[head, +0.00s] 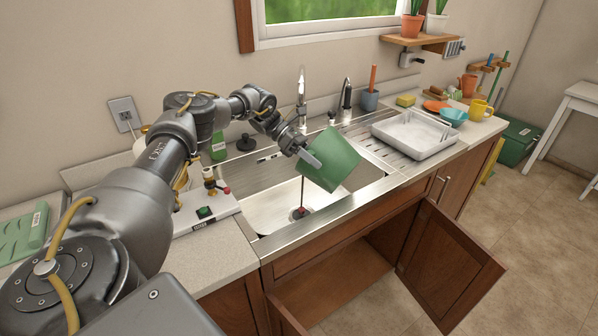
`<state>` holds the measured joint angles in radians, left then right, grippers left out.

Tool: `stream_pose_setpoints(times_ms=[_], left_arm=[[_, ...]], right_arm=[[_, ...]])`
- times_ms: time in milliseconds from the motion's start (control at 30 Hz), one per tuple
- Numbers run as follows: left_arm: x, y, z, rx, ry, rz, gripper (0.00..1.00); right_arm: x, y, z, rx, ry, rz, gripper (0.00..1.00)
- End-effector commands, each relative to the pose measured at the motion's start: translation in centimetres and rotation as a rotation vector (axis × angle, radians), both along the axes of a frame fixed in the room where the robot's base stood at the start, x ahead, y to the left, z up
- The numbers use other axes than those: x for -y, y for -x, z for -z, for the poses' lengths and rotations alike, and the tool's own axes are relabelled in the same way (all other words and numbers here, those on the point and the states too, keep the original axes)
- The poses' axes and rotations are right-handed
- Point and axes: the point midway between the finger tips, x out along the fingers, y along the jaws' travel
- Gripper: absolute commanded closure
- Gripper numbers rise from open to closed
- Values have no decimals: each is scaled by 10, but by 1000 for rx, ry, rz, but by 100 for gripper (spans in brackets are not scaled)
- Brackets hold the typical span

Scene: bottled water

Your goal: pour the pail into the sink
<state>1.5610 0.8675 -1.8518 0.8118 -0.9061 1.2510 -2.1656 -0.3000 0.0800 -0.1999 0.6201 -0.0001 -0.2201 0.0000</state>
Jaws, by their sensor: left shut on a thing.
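A green pail (333,160) is held in the air over the sink (268,212), tilted steeply with its mouth not clearly visible. My left gripper (310,155) comes in from the left and is shut on the pail at its left side. A thin dark brown line (302,190) runs from below the pail's left edge down to a dark round spot with some red at the drain (299,212). I cannot tell whether the line is liquid or a handle. The pail hides part of the basin and right rim. My right gripper is not in view.
Faucets (302,95) stand behind the sink. A white dish tray (415,134) sits on the drainboard to the right. A board with a green switch (204,212) lies left of the basin. An open cabinet door (450,264) juts out below the counter.

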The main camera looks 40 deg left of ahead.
Motion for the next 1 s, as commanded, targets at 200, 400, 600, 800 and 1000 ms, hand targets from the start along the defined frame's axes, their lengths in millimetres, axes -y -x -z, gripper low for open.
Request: stream_pose_setpoints(times_ms=[200, 400, 600, 800, 1000], left_arm=[[-1, -1, -2, 6, 10, 2, 91], [-2, 0, -3, 7, 21, 2, 91], [-4, 0, -4, 7, 35, 2, 91], [-5, 0, -5, 8, 45, 1, 91], [-6, 0, -6, 9, 54, 1, 91]], right_arm=[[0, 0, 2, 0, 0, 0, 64], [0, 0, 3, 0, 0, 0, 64], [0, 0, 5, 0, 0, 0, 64], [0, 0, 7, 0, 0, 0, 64], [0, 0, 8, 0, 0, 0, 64]])
